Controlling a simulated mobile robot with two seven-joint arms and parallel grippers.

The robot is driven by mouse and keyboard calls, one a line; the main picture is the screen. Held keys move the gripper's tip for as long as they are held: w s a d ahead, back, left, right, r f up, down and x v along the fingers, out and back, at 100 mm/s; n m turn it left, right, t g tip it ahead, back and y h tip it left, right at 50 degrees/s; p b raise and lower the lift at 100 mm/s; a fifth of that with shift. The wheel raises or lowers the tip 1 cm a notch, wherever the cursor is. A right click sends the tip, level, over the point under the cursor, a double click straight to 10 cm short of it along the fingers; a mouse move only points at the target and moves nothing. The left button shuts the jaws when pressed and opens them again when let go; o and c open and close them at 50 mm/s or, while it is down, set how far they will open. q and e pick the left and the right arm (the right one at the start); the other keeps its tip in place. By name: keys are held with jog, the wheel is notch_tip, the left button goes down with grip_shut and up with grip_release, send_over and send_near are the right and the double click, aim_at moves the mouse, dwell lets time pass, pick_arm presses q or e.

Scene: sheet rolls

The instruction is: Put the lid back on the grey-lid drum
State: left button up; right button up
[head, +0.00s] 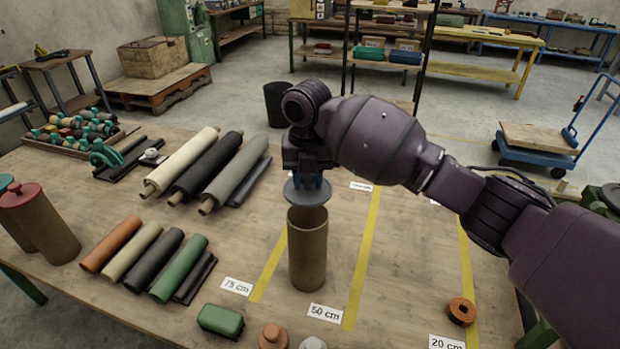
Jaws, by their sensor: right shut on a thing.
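The drum (307,255) is a tall brown open cylinder standing upright on the table between yellow tape lines. My right gripper (307,180) points down above it and is shut on the grey lid (292,196). The lid is a flat grey disc held just over the drum's mouth, and it looks slightly apart from the rim. The gripper hides part of the lid. My left gripper is not in view.
Long rolls (205,170) and short rolls (150,255) lie left of the drum. A red-lidded drum (40,225) stands at far left. A green case (220,320) and an orange tape ring (461,311) lie near the front. The table right of the drum is mostly clear.

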jog(key=shift+f+b, duration=0.55)
jog(key=shift+f, duration=0.2)
notch_tip(320, 180, down, 3)
jog(key=b, duration=0.3)
jog(key=shift+f, duration=0.4)
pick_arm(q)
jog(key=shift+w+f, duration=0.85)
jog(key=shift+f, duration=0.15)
pick_arm(e)
jog(key=shift+f, duration=0.5)
pick_arm(q)
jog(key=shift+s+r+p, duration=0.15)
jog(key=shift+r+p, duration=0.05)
jog(key=shift+p, duration=0.1)
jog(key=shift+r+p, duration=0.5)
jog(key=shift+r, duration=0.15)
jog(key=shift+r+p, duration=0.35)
jog(key=shift+p, duration=0.1)
pick_arm(e)
jog(key=shift+f, duration=0.15)
